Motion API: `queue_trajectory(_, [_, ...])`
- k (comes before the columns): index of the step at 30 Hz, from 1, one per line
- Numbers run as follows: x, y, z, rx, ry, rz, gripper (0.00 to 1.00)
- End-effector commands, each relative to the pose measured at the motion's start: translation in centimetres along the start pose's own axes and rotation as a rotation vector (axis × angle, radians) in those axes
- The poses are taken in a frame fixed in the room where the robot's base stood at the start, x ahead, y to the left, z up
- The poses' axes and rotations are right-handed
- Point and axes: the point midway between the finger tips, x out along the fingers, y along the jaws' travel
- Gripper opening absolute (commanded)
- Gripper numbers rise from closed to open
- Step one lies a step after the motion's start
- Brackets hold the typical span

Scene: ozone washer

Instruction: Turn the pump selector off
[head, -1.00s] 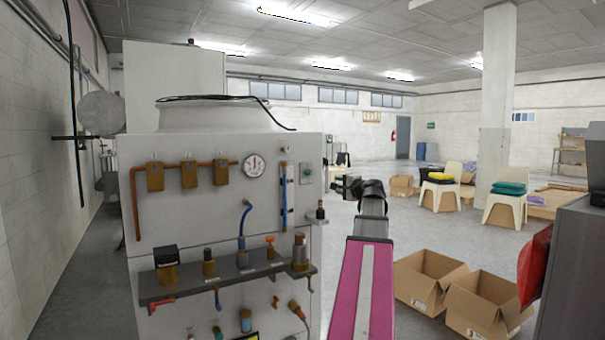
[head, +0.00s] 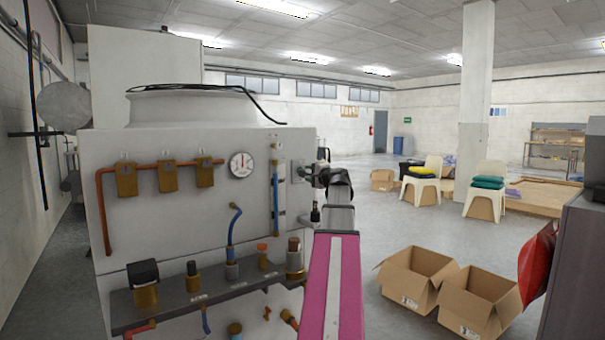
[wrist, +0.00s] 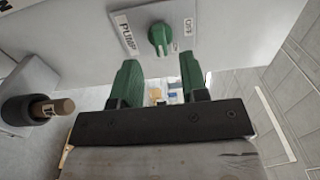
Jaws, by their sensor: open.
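The pump selector is a green knob (wrist: 160,38) on a pale plate marked PUMP, at the top of the wrist view. The knob's pointer looks roughly in line with my fingers in that view. My gripper (wrist: 161,68) is open, its two green fingers apart and empty, a little short of the knob, which sits between their lines. In the head view my gripper (head: 322,164) is beside the machine's right edge, close to the selector plate (head: 297,171), which it partly hides.
The white washer (head: 140,220) carries a gauge (head: 241,164), copper pipe and a grey shelf (head: 205,300) of valves. A dark fitting (wrist: 38,110) juts out at left in the wrist view. Open cardboard boxes (head: 408,282) stand on the floor at right.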

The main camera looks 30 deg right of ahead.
Motion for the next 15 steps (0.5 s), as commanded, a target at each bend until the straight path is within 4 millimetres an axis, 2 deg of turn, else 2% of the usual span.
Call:
queue_trajectory(1, [1.3,-0.1,-0.1,0.000,-0.003,0.001,0.40])
queue_trajectory(6, [3.7,0.0,-0.1,0.000,-0.001,0.001,0.40])
queue_trajectory(15, [5.2,0.0,0.0,0.000,0.000,0.000,0.40])
